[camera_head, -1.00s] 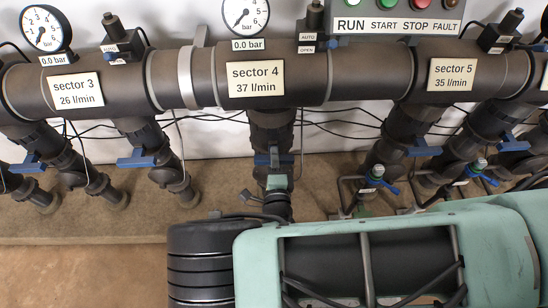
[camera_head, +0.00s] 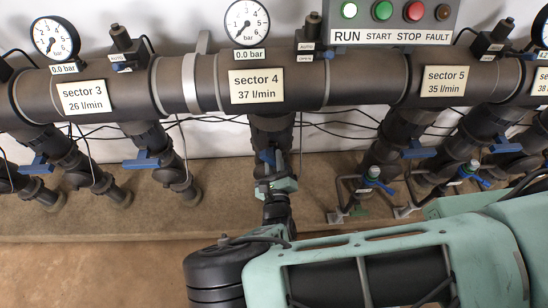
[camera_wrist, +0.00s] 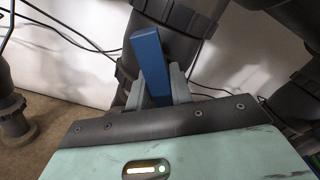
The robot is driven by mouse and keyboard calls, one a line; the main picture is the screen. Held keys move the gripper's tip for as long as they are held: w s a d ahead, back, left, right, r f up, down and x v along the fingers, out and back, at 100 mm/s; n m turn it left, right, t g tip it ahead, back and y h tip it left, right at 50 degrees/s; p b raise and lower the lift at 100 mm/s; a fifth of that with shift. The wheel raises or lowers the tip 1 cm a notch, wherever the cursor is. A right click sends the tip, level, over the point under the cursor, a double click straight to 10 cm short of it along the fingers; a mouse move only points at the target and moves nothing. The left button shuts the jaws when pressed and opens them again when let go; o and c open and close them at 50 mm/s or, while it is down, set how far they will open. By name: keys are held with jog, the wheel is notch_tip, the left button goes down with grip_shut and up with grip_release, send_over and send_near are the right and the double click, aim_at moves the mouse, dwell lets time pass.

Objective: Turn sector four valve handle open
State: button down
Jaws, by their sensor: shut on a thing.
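The sector four valve handle (camera_wrist: 148,62) is a blue lever on the dark pipe below the "sector 4" label (camera_head: 256,86). In the wrist view my gripper (camera_wrist: 160,88) is shut on the handle, with a grey finger on each side of it. The handle stands out from the pipe, tilted a little in the wrist view. In the head view only a small blue part of the handle (camera_head: 266,157) shows above my gripper (camera_head: 274,178); the rest is hidden by the gripper and wrist.
Blue handles of sector 3 (camera_head: 142,160) and sector 5 (camera_head: 418,151) sit on pipes to either side. Thin black cables hang behind the pipes. A control box (camera_head: 392,20) and a gauge (camera_head: 246,22) are above. Bare floor lies at lower left.

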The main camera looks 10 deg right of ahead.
jog(key=m+p, duration=0.1)
jog(key=m, duration=0.3)
jog(key=shift+p, duration=0.35)
jog(key=shift+s+m+p, duration=0.1)
jog(key=shift+m+p, duration=0.35)
jog(key=shift+m, duration=1.05)
jog(key=shift+f, duration=0.1)
jog(key=c, duration=1.3)
grip_release()
